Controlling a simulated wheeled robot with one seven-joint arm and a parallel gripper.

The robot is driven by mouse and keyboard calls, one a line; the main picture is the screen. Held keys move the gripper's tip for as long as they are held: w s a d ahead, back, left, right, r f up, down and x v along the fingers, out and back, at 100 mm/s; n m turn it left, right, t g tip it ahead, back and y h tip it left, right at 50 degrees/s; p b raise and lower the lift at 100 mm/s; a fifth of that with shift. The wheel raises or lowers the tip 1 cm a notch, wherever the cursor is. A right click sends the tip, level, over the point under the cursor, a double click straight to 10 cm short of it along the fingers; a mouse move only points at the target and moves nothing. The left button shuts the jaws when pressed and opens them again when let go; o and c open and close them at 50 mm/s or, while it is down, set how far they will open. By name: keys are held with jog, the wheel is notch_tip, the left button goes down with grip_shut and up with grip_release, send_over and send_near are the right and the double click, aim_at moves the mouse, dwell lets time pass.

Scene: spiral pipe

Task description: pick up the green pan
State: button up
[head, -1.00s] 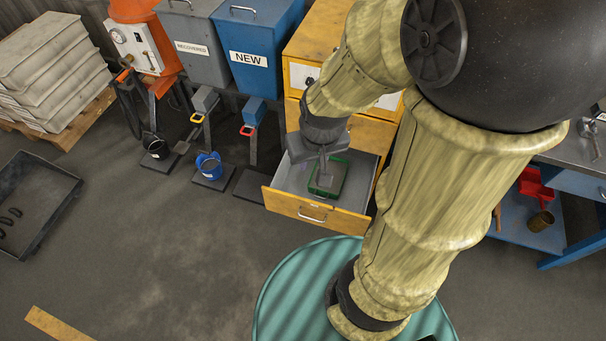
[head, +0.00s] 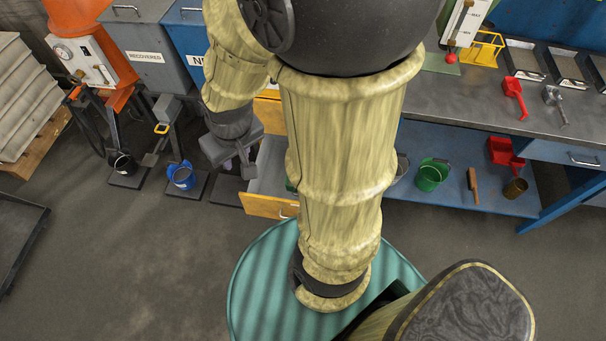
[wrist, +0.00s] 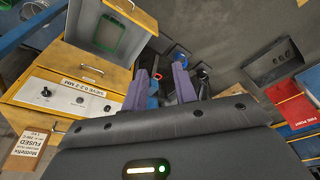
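The green pan (wrist: 108,36) lies in the open drawer (wrist: 122,18) of the yellow cabinet, at the upper left of the wrist view. In the head view, my arm hides nearly all of it; only a sliver of green (head: 290,186) shows beside the arm. My gripper (head: 246,168) is in front of the drawer's left side in the head view. In the wrist view, the two purple-grey fingers (wrist: 162,84) are apart with nothing held between them. The pan is off to the left of the fingers there.
A green bucket (head: 432,174) stands on the blue lower shelf (head: 455,200) of the workbench. A blue bucket (head: 181,176) and a black bucket (head: 122,163) stand left of the drawer. A teal round drum top (head: 265,280) is in front.

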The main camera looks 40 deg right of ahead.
jog(key=w+d+f+m+h+b, duration=0.1)
jog(key=w+d+f+m+b, duration=0.2)
jog(key=w+d+f+b, duration=0.4)
jog(key=w+d+f+m+h+b, duration=0.1)
jog(key=w+d+f+m+b, duration=0.2)
jog(key=f+b, duration=1.7)
jog(key=w+d+f+m+h+b, duration=0.2)
jog(key=w+d+f+b, duration=1)
jog(key=f, duration=1.2)
jog(key=d+m+b, duration=0.1)
jog(key=d, duration=0.1)
jog(key=shift+d+f+m, duration=0.3)
jog(key=shift+d, duration=0.05)
jog(key=b+x, duration=0.6)
jog(key=x, duration=0.6)
jog(key=shift+f, duration=0.2)
jog(key=shift+a, duration=0.1)
jog(key=b+x, duration=0.3)
jog(key=s+b+x, duration=0.1)
jog(key=x, duration=0.1)
jog(key=shift+w+f, duration=0.1)
jog(key=shift+f, duration=0.15)
